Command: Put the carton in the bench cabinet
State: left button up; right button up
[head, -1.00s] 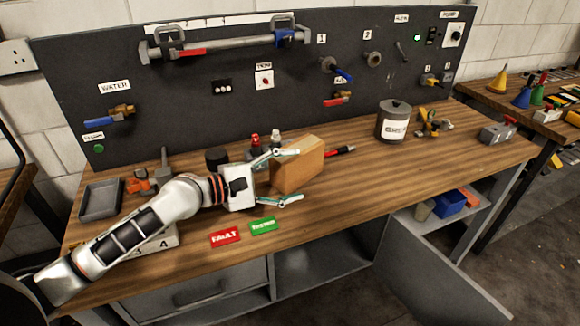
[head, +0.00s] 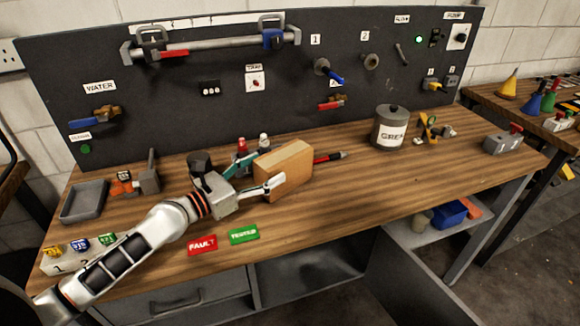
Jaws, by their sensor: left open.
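The carton (head: 285,172), a tan box, stands upright on the wooden bench top in the middle of the head view. My left gripper (head: 262,172) is open at the carton's left end. One finger overlaps the near side of the carton in the picture, and the other is at its far left side. I cannot tell whether they touch it. The bench cabinet (head: 310,277) is under the bench top, with its grey door (head: 415,285) swung open at the front. My right gripper is not in view.
Red and white bottles stand behind the carton, with a red and black tool (head: 330,157) to its right. FAULT (head: 202,245) and TESTED (head: 244,236) plates lie in front. A grey canister (head: 390,128) stands farther right. A grey tray (head: 84,201) is at the left.

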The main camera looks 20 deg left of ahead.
aim_at(284, 154)
pick_arm(q)
jog(key=x, duration=0.7)
jog(key=shift+w+b, duration=0.25)
jog(key=shift+b, duration=0.1)
jog(key=c, duration=1.5)
jog(key=shift+r, duration=0.1)
jog(key=shift+c, duration=0.6)
jog(key=shift+r, duration=0.1)
